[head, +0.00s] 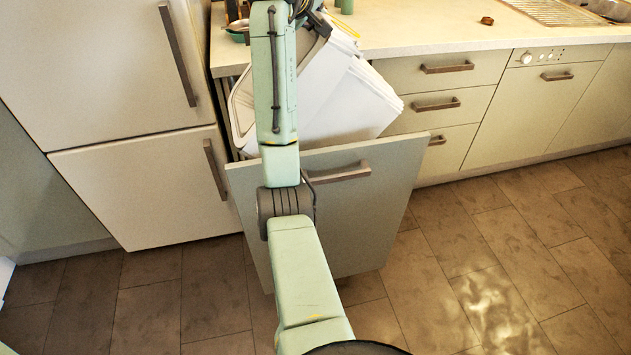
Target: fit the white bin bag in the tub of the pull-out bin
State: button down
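The pull-out bin stands open, its grey-green front panel (355,220) out over the floor. Behind the panel, a pale tub rim (237,108) shows to the left of my arm; the tub's inside is mostly hidden. The white bin bag (350,100) hangs tilted above the bin, to the right of my arm. Its pleated side leans out to the right over the panel's top edge. My gripper (319,22) is dark and partly hidden by my arm. It is at the bag's upper end and looks shut on it; the fingertips are not clear.
A worktop (430,28) runs behind the bin, with drawers (440,103) and a dishwasher-like front (535,105) below it. A tall white fridge (110,75) stands close on the left. A bowl (238,27) is on the worktop. The tiled floor at right is clear.

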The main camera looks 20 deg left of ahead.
jog(key=c, duration=1.4)
grip_release()
jog(key=shift+c, duration=0.2)
jog(key=v, duration=1.2)
jog(key=shift+a, duration=0.15)
